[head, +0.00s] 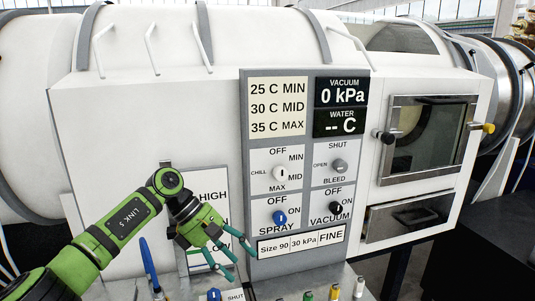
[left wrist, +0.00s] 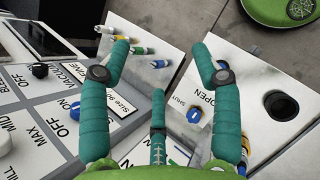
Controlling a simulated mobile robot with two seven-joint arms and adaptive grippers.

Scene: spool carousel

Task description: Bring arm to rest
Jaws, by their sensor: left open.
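My left gripper (head: 238,262) has teal fingers on a green arm that comes in from the lower left. It hangs in front of the lower left of the grey control panel (head: 246,150). In the left wrist view its three fingers (left wrist: 160,60) are spread apart with nothing between them. The blue spray knob (head: 279,217) is close to the right of the gripper and apart from it. A blue open/shut knob (left wrist: 194,116) shows between and beyond the fingers on a metal plate. My right gripper is out of view.
The panel also carries a white chill knob (head: 279,173), a grey bleed knob (head: 340,165) and a black vacuum knob (head: 335,207). A windowed door (head: 432,178) is at right. Several coloured small parts (left wrist: 137,50) stand along the front ledge. A white level sign is partly hidden behind my arm.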

